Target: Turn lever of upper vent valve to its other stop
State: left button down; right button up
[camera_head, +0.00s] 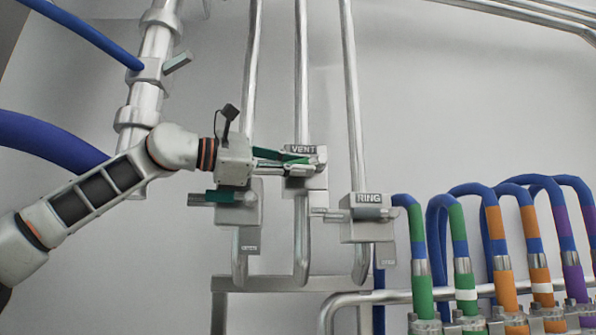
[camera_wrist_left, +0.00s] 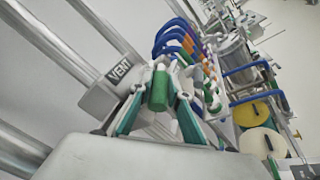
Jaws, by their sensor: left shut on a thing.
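The vent valve is a grey block with a VENT label (camera_head: 303,150) on the middle vertical pipe; the label also shows in the wrist view (camera_wrist_left: 121,69). Its green lever (camera_wrist_left: 160,88) sits between the fingers of my left gripper (camera_wrist_left: 158,108). In the head view my left gripper (camera_head: 299,166) reaches in from the left to the front of the valve, just below the label. It is shut on the lever. The fingers hide much of the lever in the head view, so its exact angle is hard to tell there. My right gripper is not in view.
A valve with a green lever (camera_head: 228,196) sits just below my left wrist. The RING valve (camera_head: 367,228) stands lower right. Another valve lever (camera_head: 177,63) sticks out at upper left. Blue hoses with coloured bands (camera_head: 497,240) fill the lower right.

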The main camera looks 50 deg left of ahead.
pick_arm(q)
jog(key=c, duration=1.9)
grip_release()
jog(key=v, duration=1.2)
jog(key=shift+c, duration=0.4)
